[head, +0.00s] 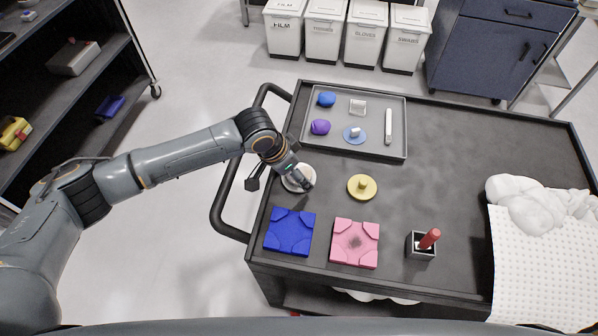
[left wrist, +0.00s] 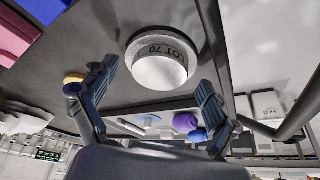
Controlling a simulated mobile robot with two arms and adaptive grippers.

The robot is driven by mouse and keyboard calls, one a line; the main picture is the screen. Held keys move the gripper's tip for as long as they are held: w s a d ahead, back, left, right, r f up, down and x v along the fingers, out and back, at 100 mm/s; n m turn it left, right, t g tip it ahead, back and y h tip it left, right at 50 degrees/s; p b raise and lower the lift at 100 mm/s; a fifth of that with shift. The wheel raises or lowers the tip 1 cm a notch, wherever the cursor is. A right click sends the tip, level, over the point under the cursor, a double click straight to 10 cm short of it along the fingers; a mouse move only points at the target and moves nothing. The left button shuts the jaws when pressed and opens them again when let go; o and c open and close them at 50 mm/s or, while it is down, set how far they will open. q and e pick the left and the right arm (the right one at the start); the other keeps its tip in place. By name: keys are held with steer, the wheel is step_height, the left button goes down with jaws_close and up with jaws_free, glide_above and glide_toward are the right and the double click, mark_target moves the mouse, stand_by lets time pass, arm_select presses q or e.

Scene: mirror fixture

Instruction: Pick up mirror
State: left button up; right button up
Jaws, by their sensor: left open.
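A round, pale disc (head: 291,184), which I take for the mirror, lies near the cart's left edge, partly hidden by my left gripper (head: 295,173). In the left wrist view, the disc (left wrist: 160,72) shows a grey rim printed "LOT 70" and a bright, smooth round face. My left gripper (left wrist: 157,76) is open there, its two dark fingers apart on either side of the disc in the picture. I cannot tell whether a finger touches it. My right gripper is not in view.
A yellow knobbed disc (head: 362,188) lies to the right. A blue fixture (head: 289,232) and a pink fixture (head: 355,243) lie in front, beside a small box (head: 421,246) with a red-handled tool. A grey tray (head: 398,150) holds several small items. White cloth (head: 540,250) covers the right side.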

arm_select(q)
steer(key=shift+c, duration=0.6)
steer(key=c, duration=1.2)
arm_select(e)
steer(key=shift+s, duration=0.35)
arm_select(q)
steer(key=shift+r, duration=0.15)
